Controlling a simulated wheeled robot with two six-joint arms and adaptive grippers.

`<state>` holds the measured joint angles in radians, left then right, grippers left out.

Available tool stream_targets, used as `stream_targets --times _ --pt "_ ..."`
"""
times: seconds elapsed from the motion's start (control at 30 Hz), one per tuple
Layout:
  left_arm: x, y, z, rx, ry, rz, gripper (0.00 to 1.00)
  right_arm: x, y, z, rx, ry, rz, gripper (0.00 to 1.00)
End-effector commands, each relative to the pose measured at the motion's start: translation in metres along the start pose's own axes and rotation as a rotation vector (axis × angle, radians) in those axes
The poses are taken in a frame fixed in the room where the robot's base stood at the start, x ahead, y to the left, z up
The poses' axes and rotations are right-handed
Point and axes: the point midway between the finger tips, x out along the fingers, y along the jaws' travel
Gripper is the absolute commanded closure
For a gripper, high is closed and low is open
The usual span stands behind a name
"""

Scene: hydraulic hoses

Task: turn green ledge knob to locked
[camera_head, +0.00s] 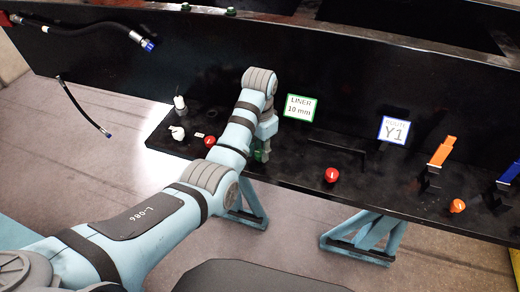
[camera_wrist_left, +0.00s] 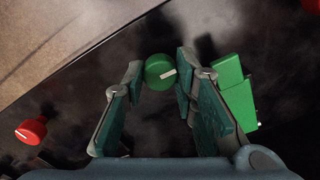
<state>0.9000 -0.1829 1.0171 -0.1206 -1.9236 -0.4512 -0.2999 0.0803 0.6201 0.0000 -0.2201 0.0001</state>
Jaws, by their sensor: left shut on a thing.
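The green ledge knob (camera_wrist_left: 155,70) is round with a white pointer line, which points to the right and slightly up in the left wrist view. My left gripper (camera_wrist_left: 158,80) is shut on it, one finger at each side of its rim. In the head view my left gripper (camera_head: 262,152) points down at the ledge below the LINER 10 mm sign (camera_head: 300,107). The knob itself is hard to make out there behind the gripper. My right gripper is not in view.
A green block-shaped fitting (camera_wrist_left: 236,95) stands close beside the right finger. Red knobs (camera_head: 331,175) (camera_head: 209,142) sit on the black ledge (camera_head: 290,170) to either side. An orange lever (camera_head: 441,152) and an orange knob (camera_head: 457,206) are farther right. Hoses (camera_head: 85,30) hang at upper left.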

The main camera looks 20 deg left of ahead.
Motion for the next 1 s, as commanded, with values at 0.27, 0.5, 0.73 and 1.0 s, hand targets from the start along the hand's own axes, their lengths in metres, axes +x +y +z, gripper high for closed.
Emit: stream_targets --times 0.27,0.5,0.73,1.0 --pt "-0.0016 -0.0009 -0.0010 -0.001 0.005 -0.003 0.73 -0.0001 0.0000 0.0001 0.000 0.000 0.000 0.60" --pt "-0.0009 -0.0006 -0.0005 -0.002 0.002 -0.002 0.54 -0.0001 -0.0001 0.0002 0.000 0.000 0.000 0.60" --pt "-0.0003 -0.0005 0.0000 -0.042 0.001 -0.001 0.54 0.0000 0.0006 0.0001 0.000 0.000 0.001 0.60" --pt "-0.0002 0.0000 -0.0001 -0.584 0.001 0.000 0.54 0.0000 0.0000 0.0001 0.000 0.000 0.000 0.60"
